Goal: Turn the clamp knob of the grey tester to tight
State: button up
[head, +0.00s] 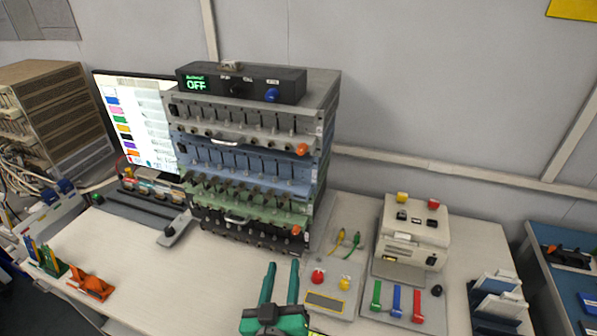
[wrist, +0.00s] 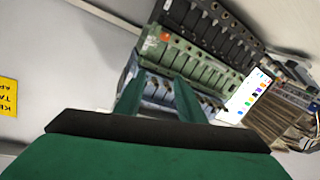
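The grey tester (head: 250,122) is the top unit of a stack of testers, with a row of dark slots along its front. An orange knob (head: 302,149) sits at its lower right front corner; its turn position is too small to read. My gripper (head: 282,263) is in front of and below the stack, over the bench, with its two green fingers apart and nothing between them. In the wrist view my gripper (wrist: 158,78) points toward the stack, seen upside down, with the fingers overlapping the blue unit. The grey tester's knob cannot be made out there.
Blue (head: 245,163), green (head: 240,200) and black units lie below the grey one. A black box (head: 240,85) reading OFF sits on top. A screen (head: 135,120) stands left. A cream box (head: 412,232) and a panel with coloured levers (head: 397,298) stand right.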

jog(key=w+r+m+h, duration=0.2)
jog(key=w+r, duration=0.3)
jog(key=r, duration=0.7)
jog(key=m+h, duration=0.2)
send_near(301, 152)
jog(key=x, duration=0.8)
jog(key=shift+w, duration=0.1)
grip_shut()
